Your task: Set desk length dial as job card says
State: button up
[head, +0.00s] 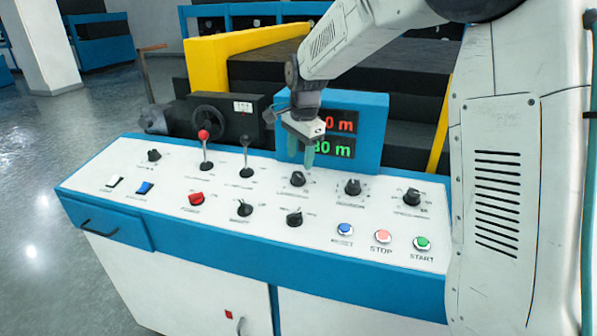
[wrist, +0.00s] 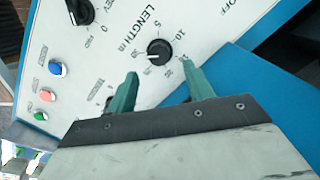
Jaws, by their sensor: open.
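The black length dial (head: 298,178) is in the back row of the white desk panel. In the wrist view the length dial (wrist: 158,50) has "LENGTH m" printed beside it and a scale of numbers around it. A pale pointer mark lies on the knob's left side; its exact reading is unclear. My gripper (head: 301,158) hangs just above and behind this dial. Its green fingers (wrist: 163,85) are open, apart from the dial, with nothing between them. The display (head: 338,132) shows a red line above a green one, partly hidden by my gripper.
Other knobs (head: 353,187) (head: 412,197) stand right of the dial. Red-topped (head: 204,135) and black-topped (head: 245,142) levers rise to the left. Reset (head: 345,230), stop (head: 382,236) and start (head: 422,243) buttons line the front right. A small white label (head: 243,107) is unreadable.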

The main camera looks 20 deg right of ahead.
aim_at(299, 174)
jog(key=f, duration=0.5)
jog(key=shift+w+a+f, duration=0.1)
jog(key=shift+w+f, duration=0.15)
jog(key=shift+f, duration=0.1)
jog(key=c, duration=1)
